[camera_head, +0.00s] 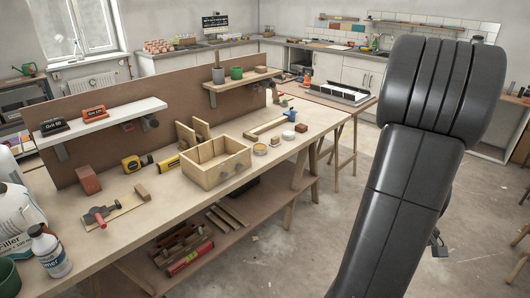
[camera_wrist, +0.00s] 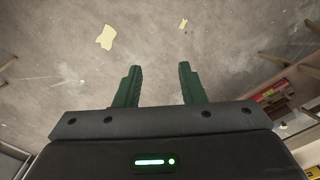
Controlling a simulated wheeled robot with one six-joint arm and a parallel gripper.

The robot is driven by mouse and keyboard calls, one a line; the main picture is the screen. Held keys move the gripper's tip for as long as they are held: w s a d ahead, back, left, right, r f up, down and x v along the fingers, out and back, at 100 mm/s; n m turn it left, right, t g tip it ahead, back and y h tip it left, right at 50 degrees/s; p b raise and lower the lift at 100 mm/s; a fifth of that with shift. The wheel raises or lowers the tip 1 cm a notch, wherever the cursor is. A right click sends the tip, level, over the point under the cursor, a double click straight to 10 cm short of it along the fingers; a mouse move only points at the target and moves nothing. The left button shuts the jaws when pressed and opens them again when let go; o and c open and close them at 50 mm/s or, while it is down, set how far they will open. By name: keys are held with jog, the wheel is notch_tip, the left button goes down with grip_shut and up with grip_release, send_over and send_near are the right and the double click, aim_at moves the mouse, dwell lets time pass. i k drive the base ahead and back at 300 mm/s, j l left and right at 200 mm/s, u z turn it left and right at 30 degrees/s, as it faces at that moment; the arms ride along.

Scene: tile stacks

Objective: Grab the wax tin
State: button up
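Small round tins stand on the workbench (camera_head: 110,240) to the right of the open wooden box (camera_head: 215,168) in the head view. One is a pale low tin (camera_head: 260,149), and another is a lighter tin (camera_head: 288,135) behind it to the right. A small yellowish tin (camera_head: 275,142) sits between them. The labels are too small to read, so I cannot tell which is the wax tin. My gripper (camera_wrist: 159,68) has its two green fingers apart with nothing between them, over bare floor in the wrist view. It does not show in the head view, and no tin shows in the wrist view.
A shelf (camera_head: 240,80) with cups hangs above the bench. Open concrete floor (camera_head: 290,240) lies in front of it.

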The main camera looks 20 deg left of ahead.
aim_at(259, 149)
jog(key=i+j+u, duration=0.15)
jog(key=i+u, duration=0.25)
jog(key=i+j+u, duration=0.1)
jog(key=i+u, duration=0.15)
jog(key=u, duration=0.15)
jog(key=i+u, duration=0.4)
jog(key=i+l+u, duration=0.15)
jog(key=u, duration=0.25)
jog(key=i+l, duration=0.3)
jog(key=i, duration=0.2)
jog(key=i+l, duration=0.25)
jog(key=i, duration=0.2)
